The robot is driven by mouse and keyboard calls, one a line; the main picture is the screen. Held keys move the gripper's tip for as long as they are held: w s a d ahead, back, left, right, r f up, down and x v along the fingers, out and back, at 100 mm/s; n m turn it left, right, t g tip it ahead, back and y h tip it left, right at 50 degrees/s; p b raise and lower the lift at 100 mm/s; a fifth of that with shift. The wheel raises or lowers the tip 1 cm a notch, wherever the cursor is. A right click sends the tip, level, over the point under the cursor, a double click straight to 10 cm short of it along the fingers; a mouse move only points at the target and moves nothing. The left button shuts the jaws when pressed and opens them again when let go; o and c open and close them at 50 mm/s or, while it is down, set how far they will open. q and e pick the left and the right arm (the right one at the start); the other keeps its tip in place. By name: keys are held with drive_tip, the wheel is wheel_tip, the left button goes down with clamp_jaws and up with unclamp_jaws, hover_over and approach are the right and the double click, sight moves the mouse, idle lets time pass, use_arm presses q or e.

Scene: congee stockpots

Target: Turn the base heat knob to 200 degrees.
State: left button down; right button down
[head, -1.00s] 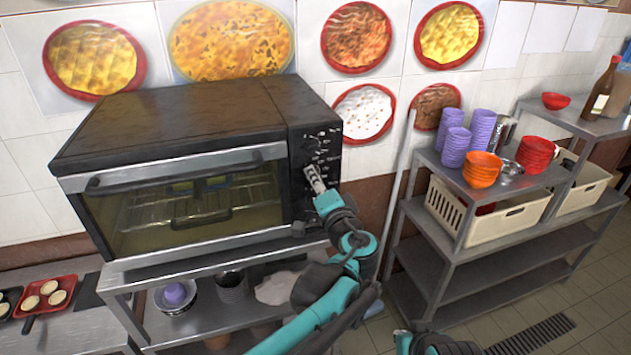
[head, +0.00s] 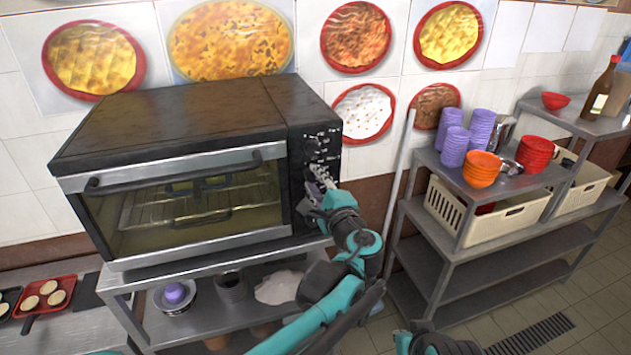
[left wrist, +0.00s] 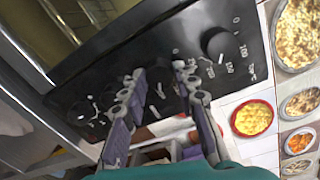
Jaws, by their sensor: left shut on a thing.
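The black toaster oven (head: 170,125) stands on a metal shelf, with its control panel (head: 318,120) on the right side of its front. My left gripper (head: 321,176) is at the middle of this panel, its fingers pointing into it. In the left wrist view the two fingers (left wrist: 155,80) reach to the panel with a gap between them. They are shut on a control knob, which they mostly hide. A round black knob (left wrist: 215,42) with numbers such as 100 and 150 beside it stays free. My right gripper is not in view.
The oven's glass door (head: 190,205) is closed, with its handle to the left of my gripper. A metal rack (head: 490,190) with stacked purple cups, orange and red bowls stands at the right. A lower shelf (head: 220,320) holds bowls under the oven.

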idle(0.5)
use_arm(q)
drive_tip(key=c, duration=1.2)
unclamp_jaws()
drive_tip(key=shift+o, duration=0.2)
drive_tip(key=v, duration=1.2)
